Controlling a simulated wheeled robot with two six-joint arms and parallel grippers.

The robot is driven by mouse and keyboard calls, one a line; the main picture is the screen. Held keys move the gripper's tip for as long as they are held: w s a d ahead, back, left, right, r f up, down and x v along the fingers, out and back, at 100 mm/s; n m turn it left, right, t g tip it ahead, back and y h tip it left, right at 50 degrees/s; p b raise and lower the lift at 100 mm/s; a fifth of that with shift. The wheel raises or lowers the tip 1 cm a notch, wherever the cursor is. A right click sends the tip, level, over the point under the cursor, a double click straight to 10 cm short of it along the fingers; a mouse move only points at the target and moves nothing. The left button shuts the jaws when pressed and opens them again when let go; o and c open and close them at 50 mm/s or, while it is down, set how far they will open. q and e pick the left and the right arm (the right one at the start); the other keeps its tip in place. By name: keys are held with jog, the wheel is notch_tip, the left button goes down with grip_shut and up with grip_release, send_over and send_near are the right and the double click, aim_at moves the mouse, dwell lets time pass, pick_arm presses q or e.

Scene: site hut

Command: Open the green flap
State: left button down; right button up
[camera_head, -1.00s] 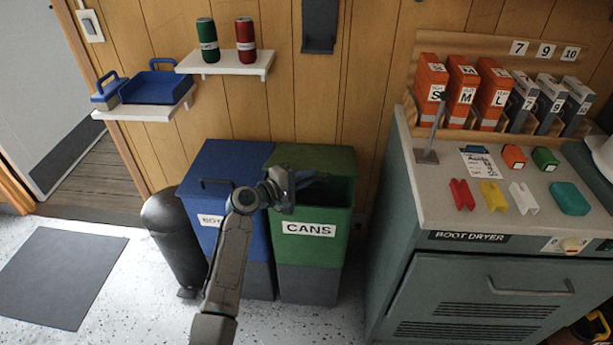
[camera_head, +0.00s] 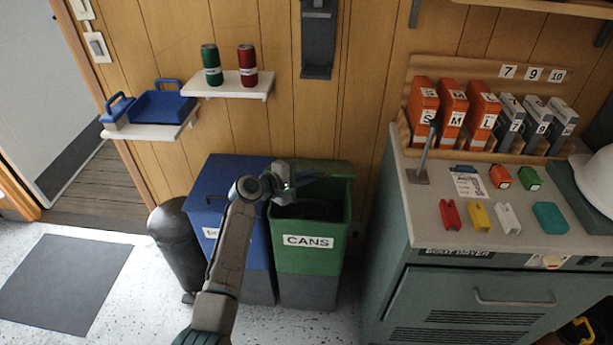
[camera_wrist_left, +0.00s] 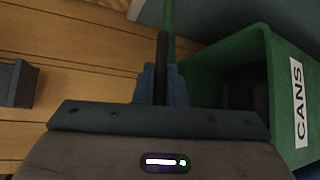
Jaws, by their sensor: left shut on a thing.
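The green bin labelled CANS (camera_head: 310,258) stands against the wall, with its dark inside showing under the raised green flap (camera_head: 335,168). My left gripper (camera_head: 283,180) is at the flap's left side, above the bin's opening, and hides part of the flap. In the left wrist view the jaws (camera_wrist_left: 161,82) are shut on a dark bar, which looks like the flap's handle (camera_wrist_left: 161,60). The flap (camera_wrist_left: 166,18) is seen nearly edge-on there, beside the open bin (camera_wrist_left: 268,60). My right gripper is out of view.
A blue bin (camera_head: 238,245) stands close on the left, and a dark cylinder (camera_head: 178,245) beyond it. The boot dryer (camera_head: 455,250) stands to the right. Shelves with cans (camera_head: 228,84) and a blue tray (camera_head: 160,107) are on the wall above.

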pick_arm(q)
jog(key=shift+w+r+p, duration=0.55)
jog(key=shift+r+p, duration=0.3)
jog(key=shift+p, duration=0.05)
jog(key=c, duration=1.5)
grip_release()
jog(key=shift+s+a, duration=0.35)
jog(key=shift+a, duration=0.1)
jog(key=b+v, duration=0.1)
jog(key=v, duration=0.8)
jog(key=shift+a+r+b, duration=0.2)
jog(key=shift+r+b, duration=0.15)
jog(key=shift+r, duration=0.1)
